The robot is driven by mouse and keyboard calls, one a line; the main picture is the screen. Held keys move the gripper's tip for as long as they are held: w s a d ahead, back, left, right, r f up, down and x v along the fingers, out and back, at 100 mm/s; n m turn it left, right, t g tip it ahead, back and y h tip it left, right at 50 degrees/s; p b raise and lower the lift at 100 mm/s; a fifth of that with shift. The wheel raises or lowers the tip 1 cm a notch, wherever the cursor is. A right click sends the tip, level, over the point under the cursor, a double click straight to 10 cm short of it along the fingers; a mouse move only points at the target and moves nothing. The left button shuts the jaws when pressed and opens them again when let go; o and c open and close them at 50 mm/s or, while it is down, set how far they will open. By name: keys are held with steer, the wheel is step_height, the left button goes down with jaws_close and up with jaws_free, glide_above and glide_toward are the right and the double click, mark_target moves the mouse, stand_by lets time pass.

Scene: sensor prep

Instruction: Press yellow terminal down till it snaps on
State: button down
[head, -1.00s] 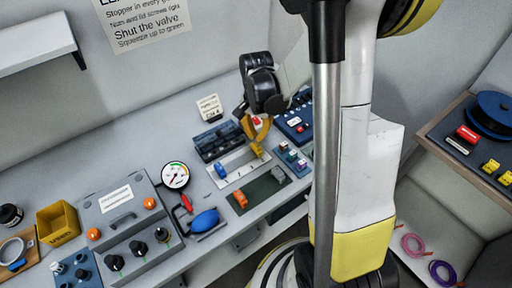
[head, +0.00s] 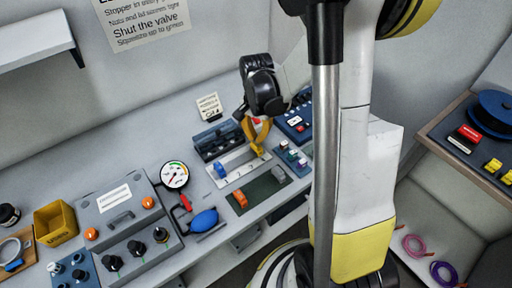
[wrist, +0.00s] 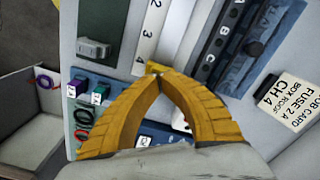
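The yellow terminal (wrist: 152,66) shows in the wrist view as a small yellow piece just beyond my fingertips, at the numbered white rail strip (wrist: 149,38). My gripper (wrist: 158,76) has two curved yellow fingers whose tips meet. They are at or against the terminal, hiding most of it. In the head view my gripper (head: 258,152) points down at the right part of the rail strip (head: 232,165), and its yellow fingers blend with the terminal. I cannot tell whether the terminal is seated on the rail. A blue terminal (head: 221,171) stands on the rail's left part.
A dark green mat (head: 262,189) in front of the rail carries an orange block (head: 240,198) and a grey block (head: 278,174). A dark blue slotted block (head: 217,141) stands behind it. A blue tray (head: 292,158) of small parts lies to the right.

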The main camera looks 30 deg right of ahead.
mark_target(256, 143)
steer(key=shift+f+b, duration=0.95)
steer(key=shift+f, duration=0.15)
stand_by(0.4)
stand_by(0.3)
steer(key=shift+r+p, duration=2.6)
steer(key=shift+r, duration=0.95)
steer(key=s+a+r+n+t, duration=0.7)
steer(key=s+a+r+n, duration=0.4)
steer(key=a+r, duration=0.2)
step_height(256, 143, up, 3)
steer(key=shift+a+f+n, duration=0.15)
steer(key=shift+a+n, duration=0.1)
steer(key=shift+n, duration=0.05)
steer(key=shift+w, duration=0.1)
